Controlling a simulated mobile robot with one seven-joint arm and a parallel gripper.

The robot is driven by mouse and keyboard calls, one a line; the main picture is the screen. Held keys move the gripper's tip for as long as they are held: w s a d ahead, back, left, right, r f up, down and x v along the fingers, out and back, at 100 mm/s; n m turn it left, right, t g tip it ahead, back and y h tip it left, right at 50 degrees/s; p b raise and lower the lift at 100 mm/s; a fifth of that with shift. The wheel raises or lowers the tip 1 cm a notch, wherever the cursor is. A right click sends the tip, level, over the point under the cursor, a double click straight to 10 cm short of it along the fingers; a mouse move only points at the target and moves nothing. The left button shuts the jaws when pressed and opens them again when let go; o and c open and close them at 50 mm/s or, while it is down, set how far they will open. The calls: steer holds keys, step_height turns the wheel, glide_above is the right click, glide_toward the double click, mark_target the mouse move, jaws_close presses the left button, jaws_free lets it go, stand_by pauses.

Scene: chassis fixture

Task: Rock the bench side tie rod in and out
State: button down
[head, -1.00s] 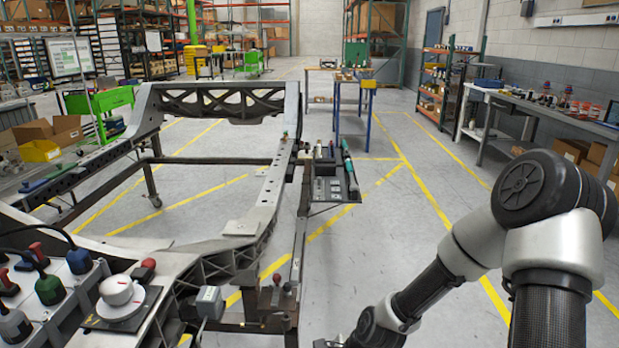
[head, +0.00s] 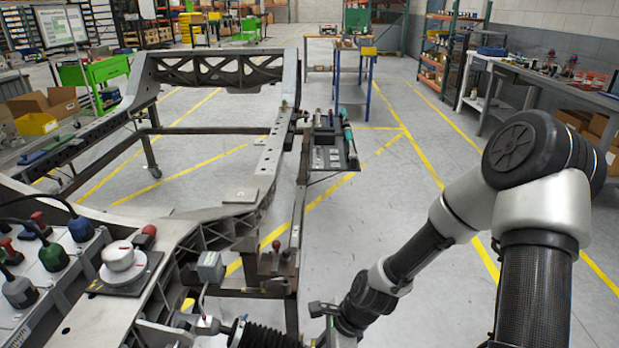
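At the bottom edge of the head view, a black ribbed bellows (head: 265,337) runs beside a metal joint end (head: 208,325). It looks like the bench side tie rod; the lower frame edge cuts it off. My arm comes in from the right, and its wrist (head: 357,306) is just right of the bellows. My gripper's fingers are below the frame, so I cannot see whether they touch the rod. The grey chassis frame (head: 240,196) fills the left and middle.
A small tool tray (head: 327,159) hangs on the chassis's right side. A workbench (head: 590,97) lines the right wall.

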steer(key=shift+a+r, duration=0.1)
steer(key=shift+a, duration=0.2)
steer(key=shift+d, duration=0.3)
stand_by(0.5)
steer(key=c, duration=1.6)
jaws_free()
steer(key=shift+d, duration=0.1)
steer(key=shift+p, duration=0.4)
steer(key=p+v, duration=0.7)
steer(key=v, duration=0.1)
steer(key=shift+d, duration=0.15)
